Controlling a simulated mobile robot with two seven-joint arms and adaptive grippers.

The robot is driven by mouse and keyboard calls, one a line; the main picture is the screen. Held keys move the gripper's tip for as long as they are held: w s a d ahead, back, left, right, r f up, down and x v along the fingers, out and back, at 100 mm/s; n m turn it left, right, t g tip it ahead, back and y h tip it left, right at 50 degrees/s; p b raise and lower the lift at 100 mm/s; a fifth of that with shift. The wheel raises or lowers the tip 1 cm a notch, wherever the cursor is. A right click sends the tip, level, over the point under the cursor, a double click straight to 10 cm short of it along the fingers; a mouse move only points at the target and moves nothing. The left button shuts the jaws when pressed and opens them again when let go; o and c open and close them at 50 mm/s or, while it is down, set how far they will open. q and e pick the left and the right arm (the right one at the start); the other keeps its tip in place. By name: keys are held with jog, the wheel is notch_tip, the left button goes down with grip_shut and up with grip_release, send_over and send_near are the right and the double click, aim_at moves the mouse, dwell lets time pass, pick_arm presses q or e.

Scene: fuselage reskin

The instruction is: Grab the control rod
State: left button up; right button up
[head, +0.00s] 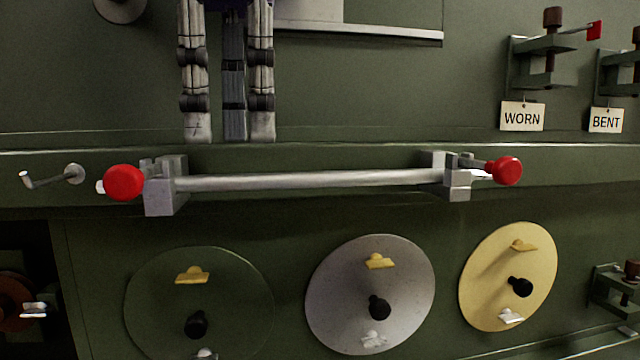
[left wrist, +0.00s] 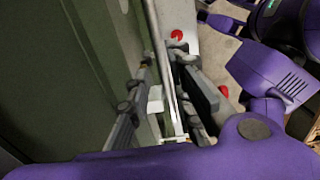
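The control rod (head: 310,180) is a pale metal bar lying nearly level in the head view. Its ends sit in a left grey bracket (head: 163,185) and a right grey bracket (head: 452,177). A red knob (head: 123,183) is beside the left bracket and another red knob (head: 508,170) beside the right one. My left gripper (head: 230,138) hangs from the top, fingers pointing down, with its tips above the rod's left half in the picture. Its fingers are spread and hold nothing. In the left wrist view a gap shows between the fingers (left wrist: 164,62). My right gripper is not visible.
Below the rod are a green disc (head: 160,300), a grey disc (head: 335,290) and a yellow disc (head: 490,290), with protruding black knobs. A small metal peg (head: 73,174) sticks out at left. Clamps with "WORN" (head: 522,117) and "BENT" (head: 605,121) tags are at upper right.

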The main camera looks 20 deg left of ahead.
aim_at(228, 153)
pick_arm(q)
jog(key=f, duration=0.3)
jog(key=shift+s+a+f, duration=0.2)
jog(key=shift+s+f, duration=0.05)
jog(key=shift+s, duration=0.05)
jog(key=shift+f, duration=0.25)
jog(key=shift+w, duration=0.1)
jog(key=shift+d, duration=0.1)
jog(key=shift+c, duration=0.3)
grip_shut()
